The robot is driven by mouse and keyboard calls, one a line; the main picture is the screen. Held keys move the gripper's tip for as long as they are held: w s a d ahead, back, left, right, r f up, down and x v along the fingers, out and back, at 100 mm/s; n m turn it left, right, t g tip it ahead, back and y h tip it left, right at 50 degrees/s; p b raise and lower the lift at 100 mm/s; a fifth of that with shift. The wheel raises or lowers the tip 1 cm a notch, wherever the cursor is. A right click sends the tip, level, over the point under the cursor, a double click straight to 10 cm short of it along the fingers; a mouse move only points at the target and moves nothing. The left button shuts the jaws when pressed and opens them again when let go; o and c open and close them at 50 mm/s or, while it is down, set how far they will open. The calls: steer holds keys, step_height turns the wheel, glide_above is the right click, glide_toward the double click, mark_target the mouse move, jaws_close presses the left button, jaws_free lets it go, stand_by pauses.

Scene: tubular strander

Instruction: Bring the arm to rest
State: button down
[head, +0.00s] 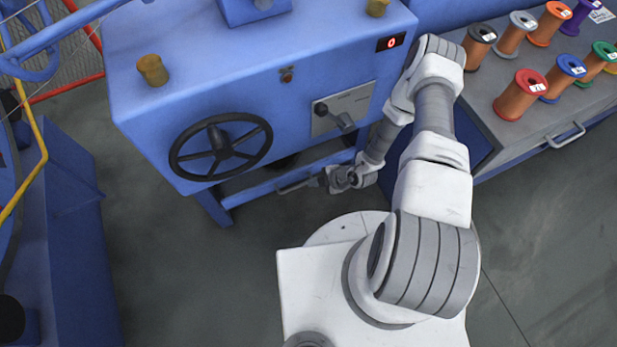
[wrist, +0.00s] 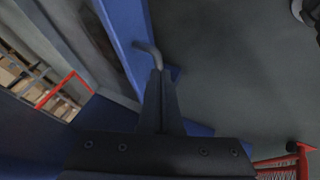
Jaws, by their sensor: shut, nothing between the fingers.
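My white and grey arm (head: 434,190) reaches up from my base and folds down in front of the blue machine. My gripper (head: 322,181) is low in front of the machine's lower blue beam, pointing left. In the wrist view the two dark fingers (wrist: 160,75) are together, with nothing seen between them. A grey bent handle (wrist: 148,52) shows just beyond the fingertips there. Whether the fingers touch it I cannot tell. In the head view a grey bar handle (head: 296,186) lies just left of the gripper.
A grey bench (head: 483,118) with several coloured spools stands at right. Blue framework (head: 70,220) is at left. The grey floor at lower right is clear.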

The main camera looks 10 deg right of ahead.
steer(key=p+v, duration=0.3)
steer(key=v, duration=0.7)
steer(key=shift+s, duration=0.1)
